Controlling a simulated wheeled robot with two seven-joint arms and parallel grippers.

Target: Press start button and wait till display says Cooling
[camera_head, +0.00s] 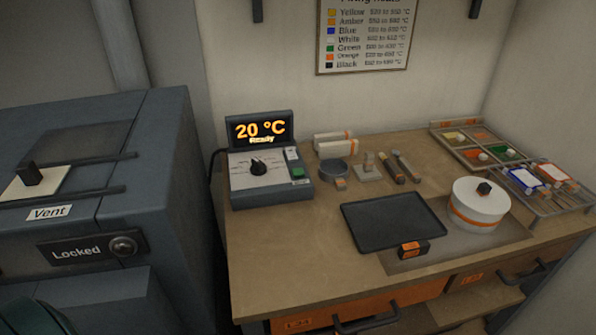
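The control box (270,180) stands on the workbench at its back left. Its display (261,130) is lit and reads 20 °C, with a smaller word under it that looks like Ready. A black dial (258,167) sits on the panel's middle. A green button (297,172), likely the start button, is at the panel's right, with a small light-coloured switch (291,154) above it. Neither gripper can be made out in the view, and nothing touches the box.
The kiln (165,165) fills the left, with Vent and Locked labels. On the workbench (290,245) are a black tray (391,221), a white lidded pot (481,202), small tools and a colour tray (450,135). A firing chart (366,40) hangs behind. Bench space before the box is clear.

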